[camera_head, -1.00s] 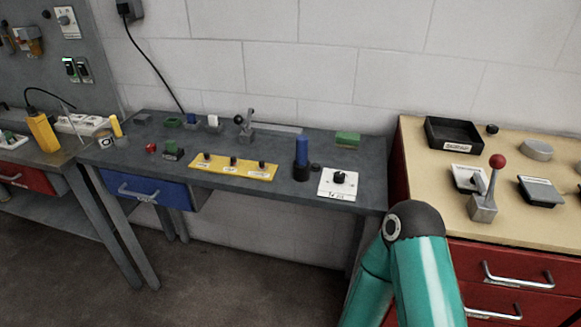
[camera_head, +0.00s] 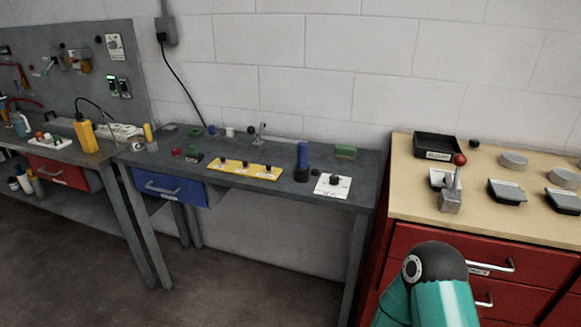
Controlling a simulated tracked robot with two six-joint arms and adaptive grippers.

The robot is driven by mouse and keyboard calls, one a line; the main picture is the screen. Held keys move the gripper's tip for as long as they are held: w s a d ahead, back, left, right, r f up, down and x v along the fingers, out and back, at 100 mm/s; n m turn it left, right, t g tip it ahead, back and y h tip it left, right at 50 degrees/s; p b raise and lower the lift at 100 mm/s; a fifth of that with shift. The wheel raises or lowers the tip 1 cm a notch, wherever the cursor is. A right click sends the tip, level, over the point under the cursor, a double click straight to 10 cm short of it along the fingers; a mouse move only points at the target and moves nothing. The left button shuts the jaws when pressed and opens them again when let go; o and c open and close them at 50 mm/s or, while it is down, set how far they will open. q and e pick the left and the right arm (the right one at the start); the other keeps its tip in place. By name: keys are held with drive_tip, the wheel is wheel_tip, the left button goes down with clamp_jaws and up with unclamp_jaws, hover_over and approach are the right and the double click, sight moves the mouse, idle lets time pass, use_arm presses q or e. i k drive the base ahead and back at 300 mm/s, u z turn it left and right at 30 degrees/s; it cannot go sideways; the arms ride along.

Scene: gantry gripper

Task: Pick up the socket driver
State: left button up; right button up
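I cannot surely tell which item is the socket driver. A blue upright handle (camera_head: 302,154) stands in a round black base (camera_head: 301,175) toward the right of the grey middle bench (camera_head: 227,170). A yellow upright handle (camera_head: 148,132) stands at that bench's left end, above a small round container (camera_head: 151,146). Neither of my grippers is in view. Only a teal link of my arm with a dark joint shows at the bottom right, in front of the red drawers.
A yellow strip with dark knobs (camera_head: 243,169) and a white plate with a knob (camera_head: 332,186) lie on the middle bench. A wooden-topped cabinet (camera_head: 410,205) stands right, with a red-knobbed lever (camera_head: 453,185). A bench with a pegboard (camera_head: 72,75) stands left. Floor in front is clear.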

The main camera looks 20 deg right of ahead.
sight(303, 145)
drive_tip(key=z, duration=0.15)
drive_tip(key=i, duration=0.9)
drive_tip(key=u, duration=0.05)
